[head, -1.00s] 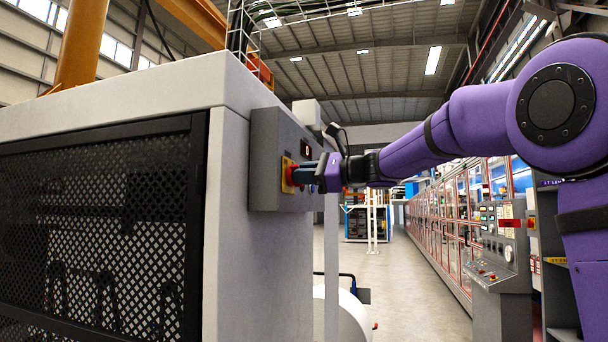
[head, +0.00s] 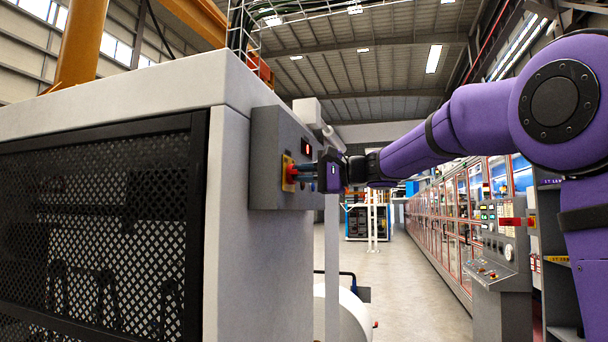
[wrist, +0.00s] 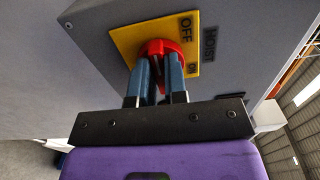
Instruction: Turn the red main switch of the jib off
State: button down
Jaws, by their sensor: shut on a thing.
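The red main switch (head: 288,173) sits on a yellow plate (head: 284,161) on the side of a grey control box (head: 264,140). In the wrist view the red switch (wrist: 158,47) is partly covered by my fingers. The yellow plate (wrist: 124,43) there carries the words OFF and ON. My gripper (head: 300,172) reaches the switch from the right. In the wrist view the two blue fingers of my gripper (wrist: 159,72) are shut on the switch's grip, one on each side. Which word the switch points at is hard to tell.
A small red-lit display (head: 307,147) is on the box's front beside the switch. The box is fixed to a large grey cabinet with a black mesh panel (head: 100,230). A white rounded object (head: 340,312) stands low below. The aisle (head: 405,275) to the right is clear.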

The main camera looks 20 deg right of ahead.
jog(key=shift+f+n, duration=0.1)
jog(key=shift+n, duration=0.3)
jog(key=c, duration=1.1)
grip_release()
jog(key=shift+c, duration=0.2)
jog(key=v, duration=1.1)
